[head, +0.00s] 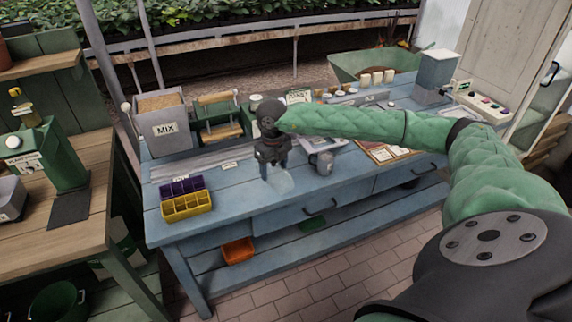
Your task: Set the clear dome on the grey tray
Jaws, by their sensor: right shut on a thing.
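My right gripper (273,167) points down over the front middle of the blue bench (330,196). It is shut on the clear dome (281,184), which shows as a faint pale, see-through shape below the fingers. I cannot tell whether the dome touches the bench top. I cannot pick out the grey tray for certain; a flat grey strip (205,168) with small labels lies along the bench left of my gripper, and my gripper and arm hide part of the bench behind. My left gripper is not in view.
Purple (181,187) and yellow (187,205) celled trays stand left of my gripper. The MIX bin (162,118) and a green box (217,119) stand behind. The front right of the bench top is clear.

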